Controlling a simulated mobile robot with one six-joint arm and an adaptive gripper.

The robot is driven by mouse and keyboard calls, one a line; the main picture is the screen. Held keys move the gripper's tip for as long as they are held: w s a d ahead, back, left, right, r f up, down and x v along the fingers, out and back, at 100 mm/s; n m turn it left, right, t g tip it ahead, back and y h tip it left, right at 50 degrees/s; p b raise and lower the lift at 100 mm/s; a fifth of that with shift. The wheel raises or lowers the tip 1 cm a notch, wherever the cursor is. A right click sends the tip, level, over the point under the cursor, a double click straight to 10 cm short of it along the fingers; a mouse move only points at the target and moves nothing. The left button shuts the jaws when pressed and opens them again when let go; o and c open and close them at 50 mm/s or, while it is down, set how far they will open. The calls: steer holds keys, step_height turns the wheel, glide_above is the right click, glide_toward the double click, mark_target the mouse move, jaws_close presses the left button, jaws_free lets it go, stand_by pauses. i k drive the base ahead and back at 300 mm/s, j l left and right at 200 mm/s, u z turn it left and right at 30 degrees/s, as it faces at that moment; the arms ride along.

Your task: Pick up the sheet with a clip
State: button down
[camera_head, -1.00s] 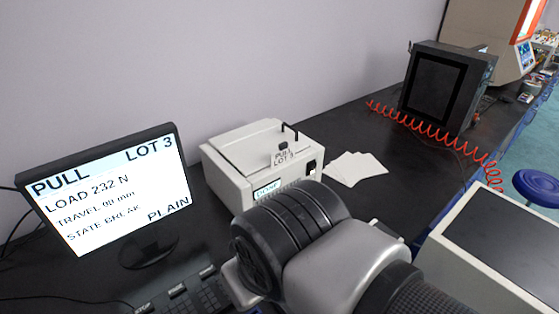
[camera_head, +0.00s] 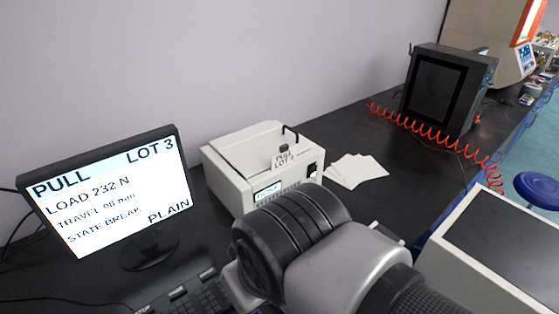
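A small upright white sheet marked "PULL LOT 3" (camera_head: 284,160) stands at the front of the white box-shaped machine (camera_head: 237,192), with a dark clip-like piece (camera_head: 284,148) at its top edge. Several plain white sheets (camera_head: 357,170) lie fanned out on the black bench to the right of the machine; I see no clip on them. My arm fills the lower middle of the view and hides part of the machine's front and the bench. The fingers of my gripper do not show.
A monitor (camera_head: 108,195) reading "PULL, LOT 3, LOAD 232 N" stands at left, with a keyboard (camera_head: 195,295) below. A dark cabinet (camera_head: 437,90) and red coiled cable (camera_head: 430,127) are at back right. A pale, dark-topped unit (camera_head: 505,245) is at right.

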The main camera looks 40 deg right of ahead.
mark_target(286, 156)
steer(key=k+l+u, duration=0.2)
steer(key=l+u, duration=0.15)
steer(key=k+l+u, duration=0.65)
steer(key=i+l, duration=0.25)
steer(key=i, duration=0.25)
